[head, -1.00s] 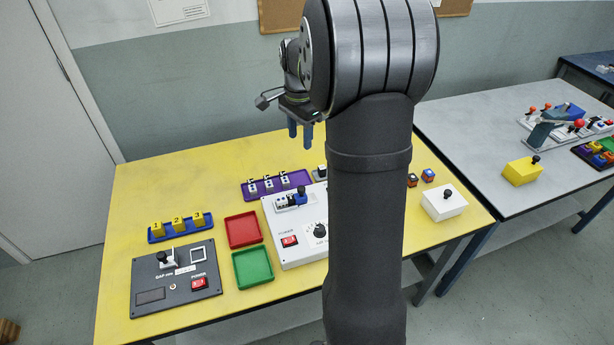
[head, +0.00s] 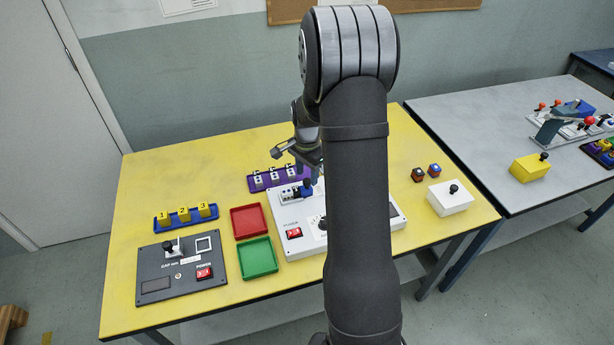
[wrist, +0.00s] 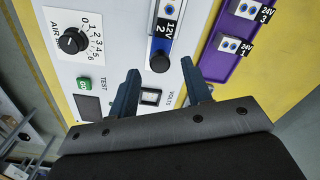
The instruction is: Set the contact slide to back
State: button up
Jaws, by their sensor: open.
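The contact slide shows in the wrist view as a dark round knob (wrist: 160,63) at the near end of a blue-edged bay on the white panel (wrist: 110,25). A module labelled 12V 2 (wrist: 165,27) sits in the bay beyond the knob. In the head view the slide (head: 306,188) is dark blue, at the right end of the bay. My gripper (wrist: 160,70) is open, with one fingertip on each side of the knob and visible space on both sides. Whether the fingers are down at knob height is unclear. In the head view my arm hides part of the gripper and panel.
A purple rack (wrist: 224,50) with 24V modules lies close beside the right finger. The panel carries an AIR dial (wrist: 71,41), a green GO button (wrist: 84,84) and a VOLTS display (wrist: 150,97). Red (head: 233,221) and green (head: 243,258) trays stand left of the panel.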

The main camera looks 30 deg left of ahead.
jog(key=shift+f, duration=0.9)
jog(key=shift+c, duration=0.5)
grip_shut()
jog(key=shift+w+d, duration=1.05)
jog(key=shift+o, duration=0.5)
grip_release()
jog(key=shift+r, duration=0.1)
notch_tip(320, 180, up, 17)
jog(key=shift+r, duration=0.15)
